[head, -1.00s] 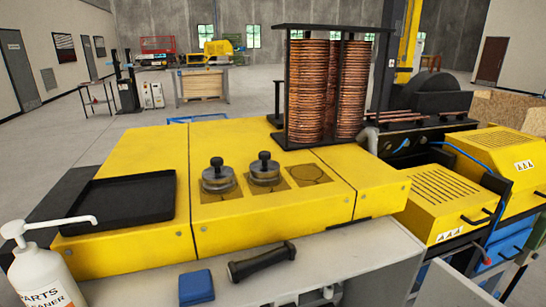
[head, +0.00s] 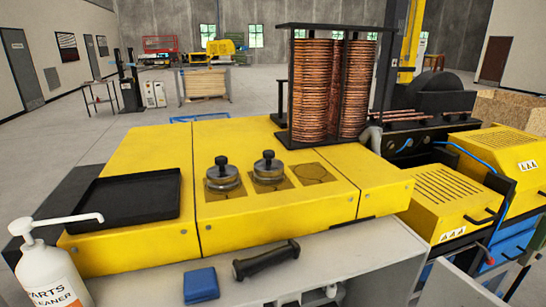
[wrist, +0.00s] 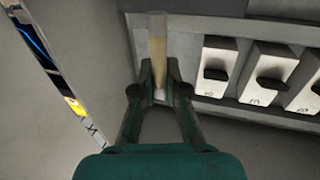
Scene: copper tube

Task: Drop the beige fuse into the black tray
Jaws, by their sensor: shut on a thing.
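The black tray (head: 125,198) lies empty on the left part of the yellow machine top in the head view. My gripper (wrist: 160,94) shows only in the wrist view. Its two green-grey fingers are shut on the lower end of the beige fuse (wrist: 157,40), a slim beige cylinder that points away from the palm. The fingers hide part of the fuse's lower end. The tray is not in the wrist view, and neither the fuse nor my gripper is in the head view.
A grey panel with several white blocks with black switches (wrist: 214,70) is close to the fuse's right. On the bench are a parts cleaner bottle (head: 50,275), a blue block (head: 201,285) and a black handle (head: 266,260). Copper coils (head: 330,90) stand behind.

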